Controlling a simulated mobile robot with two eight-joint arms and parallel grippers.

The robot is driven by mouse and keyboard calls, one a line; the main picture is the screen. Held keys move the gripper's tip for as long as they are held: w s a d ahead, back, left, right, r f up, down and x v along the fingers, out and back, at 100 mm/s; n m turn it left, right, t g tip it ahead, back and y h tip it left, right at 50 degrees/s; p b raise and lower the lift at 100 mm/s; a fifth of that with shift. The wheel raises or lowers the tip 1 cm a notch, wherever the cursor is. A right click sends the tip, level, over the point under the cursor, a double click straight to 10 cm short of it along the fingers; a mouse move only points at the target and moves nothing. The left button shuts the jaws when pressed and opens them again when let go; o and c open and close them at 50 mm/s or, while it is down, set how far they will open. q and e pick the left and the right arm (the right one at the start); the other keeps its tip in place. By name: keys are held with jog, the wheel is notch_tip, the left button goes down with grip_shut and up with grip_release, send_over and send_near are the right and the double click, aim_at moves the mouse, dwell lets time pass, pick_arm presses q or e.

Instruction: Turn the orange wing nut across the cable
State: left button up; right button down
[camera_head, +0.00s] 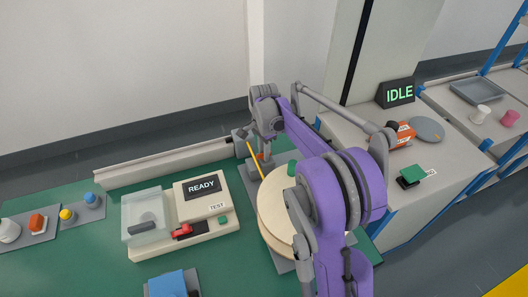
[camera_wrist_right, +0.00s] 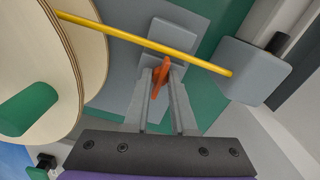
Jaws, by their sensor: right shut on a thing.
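The orange wing nut (camera_wrist_right: 162,77) sits between the two fingers of my right gripper (camera_wrist_right: 162,88), which is shut on it. In the right wrist view its long side runs at a steep angle to the yellow cable (camera_wrist_right: 130,38), roughly crosswise. The cable passes just beyond the nut, from the wooden spool (camera_wrist_right: 72,40) to a grey block (camera_wrist_right: 254,70). In the head view the arm partly hides the spool (camera_head: 270,212); the cable (camera_head: 251,154) and a small bit of orange show beside the right gripper (camera_head: 262,160). My left gripper is not in view.
A tester reading READY (camera_head: 202,187), with a clear cover (camera_head: 146,212) and a red part, stands left of the spool. A grey rail (camera_head: 165,165) runs along the back. A cabinet with an IDLE screen (camera_head: 398,93) stands right.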

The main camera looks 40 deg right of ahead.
dwell(0.3)
jog(key=c, duration=0.7)
grip_release()
jog(key=shift+c, duration=0.2)
notch_tip(320, 180, up, 11)
jog(key=shift+p, duration=0.35)
jog(key=shift+f, duration=0.1)
